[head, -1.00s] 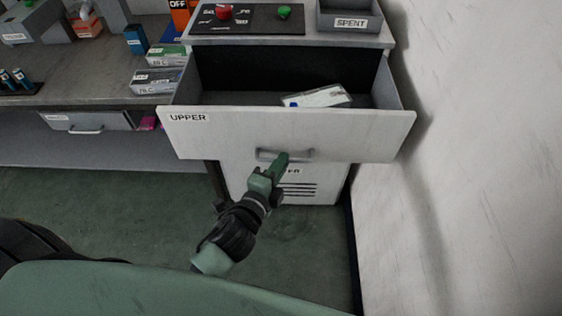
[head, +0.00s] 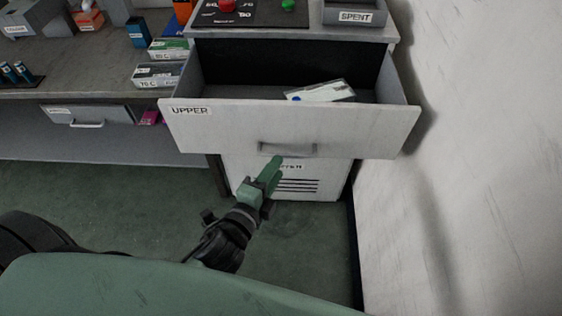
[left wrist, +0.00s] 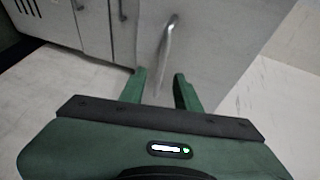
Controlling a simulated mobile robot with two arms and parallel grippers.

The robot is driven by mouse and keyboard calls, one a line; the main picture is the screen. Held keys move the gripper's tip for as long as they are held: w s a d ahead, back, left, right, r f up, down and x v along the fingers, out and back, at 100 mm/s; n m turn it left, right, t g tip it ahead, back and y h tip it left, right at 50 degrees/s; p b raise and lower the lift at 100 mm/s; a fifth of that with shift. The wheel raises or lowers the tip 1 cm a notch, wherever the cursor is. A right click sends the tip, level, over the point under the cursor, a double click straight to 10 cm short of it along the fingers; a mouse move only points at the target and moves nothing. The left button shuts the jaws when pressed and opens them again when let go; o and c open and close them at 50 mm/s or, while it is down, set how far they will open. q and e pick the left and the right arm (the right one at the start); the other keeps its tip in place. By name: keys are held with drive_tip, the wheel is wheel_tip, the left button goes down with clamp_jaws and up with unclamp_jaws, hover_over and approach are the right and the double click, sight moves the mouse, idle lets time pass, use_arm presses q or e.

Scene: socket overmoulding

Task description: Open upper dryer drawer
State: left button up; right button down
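The upper dryer drawer (head: 370,130), labelled UPPER, is pulled well out of the dryer in the head view. A white packet (head: 322,92) lies inside it.
A lower front marked with vents (head: 297,187) sits under the drawer. A white wall (head: 480,140) stands close on the right. A bench with boxes (head: 158,74) and a small closed drawer (head: 85,115) is at the left. The green floor in front is clear.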

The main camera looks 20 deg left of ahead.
use_arm(q)
drive_tip(key=v, duration=0.3)
idle(0.5)
drive_tip(key=s+a+f+n+g, duration=0.1)
drive_tip(key=s+f+n+g, duration=0.15)
drive_tip(key=f, duration=0.85)
drive_tip(key=s+a+f+n+g+y, duration=0.1)
drive_tip(key=s+f+n+g, duration=0.2)
drive_tip(key=f, duration=0.9)
drive_tip(key=s+a+f+n+g, duration=0.15)
drive_tip(key=s+f, duration=0.25)
drive_tip(key=f, duration=0.7)
drive_tip(key=s+a+f+n+g, duration=0.2)
drive_tip(key=s+f+n+g, duration=0.1)
drive_tip(key=s+f, duration=0.5)
drive_tip(key=s+a+f+n+g+y, duration=0.1)
drive_tip(key=s+a+f+n+g, duration=0.2)
drive_tip(key=s, duration=1.2)
wheel_tip(320, 180, down, 6)
drive_tip(key=n+g, duration=0.1)
drive_tip(key=n, duration=0.2)
drive_tip(key=shift+f+g, duration=0.2)
drive_tip(key=shift+g, duration=0.1)
